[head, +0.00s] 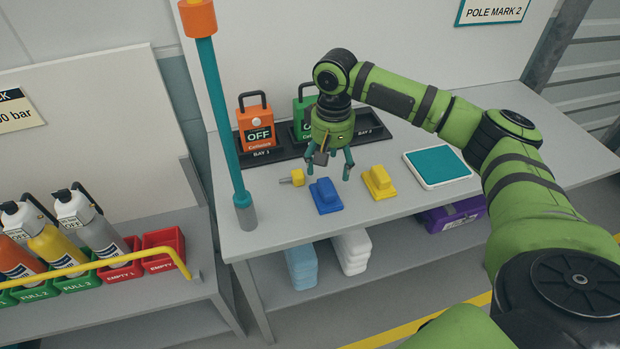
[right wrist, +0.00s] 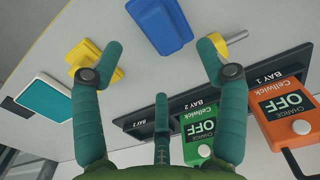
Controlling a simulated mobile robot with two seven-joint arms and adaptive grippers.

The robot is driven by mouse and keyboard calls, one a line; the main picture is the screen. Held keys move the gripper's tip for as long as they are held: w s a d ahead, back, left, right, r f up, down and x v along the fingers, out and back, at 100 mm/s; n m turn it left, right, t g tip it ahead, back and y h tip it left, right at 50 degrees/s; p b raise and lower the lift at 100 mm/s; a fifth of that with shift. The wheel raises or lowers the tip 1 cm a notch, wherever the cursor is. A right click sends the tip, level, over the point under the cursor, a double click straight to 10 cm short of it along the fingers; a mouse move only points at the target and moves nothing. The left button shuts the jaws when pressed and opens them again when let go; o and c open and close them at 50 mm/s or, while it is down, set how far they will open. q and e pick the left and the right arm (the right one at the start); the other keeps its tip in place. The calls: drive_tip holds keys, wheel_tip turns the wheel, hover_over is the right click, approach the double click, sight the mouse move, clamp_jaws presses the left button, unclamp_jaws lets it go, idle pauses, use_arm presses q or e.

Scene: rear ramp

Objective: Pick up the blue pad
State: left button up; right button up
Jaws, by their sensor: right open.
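The blue pad (head: 326,197), a block with a raised grip, lies on the grey bench top. In the right wrist view the blue pad (right wrist: 160,24) shows at the top, beyond and between the fingertips. My right gripper (head: 330,175) is open and empty, pointing down above the bench, just behind the blue pad and apart from it. Its spread fingers also show in the right wrist view (right wrist: 160,50). My left gripper is in neither view.
A yellow pad (head: 379,183) lies right of the blue one, and a small yellow-handled item (head: 294,178) lies left. Behind stand an orange charger (head: 257,127) and a green one (head: 303,112). A teal pole (head: 228,120) rises at left. A teal-topped plate (head: 437,167) lies right.

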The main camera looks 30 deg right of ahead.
sight(330, 185)
drive_tip(key=shift+f, duration=0.25)
drive_tip(key=shift+s+f, duration=0.15)
drive_tip(key=shift+f, duration=0.2)
drive_tip(key=f, duration=0.1)
drive_tip(key=f+p, duration=0.1)
drive_tip(key=f, duration=0.1)
drive_tip(key=f+p, duration=0.1)
drive_tip(key=shift+s+a+f, duration=0.1)
drive_tip(key=shift+s+f, duration=0.15)
drive_tip(key=shift+s, duration=0.05)
drive_tip(key=shift+f, duration=0.55)
drive_tip(key=c, duration=1.2)
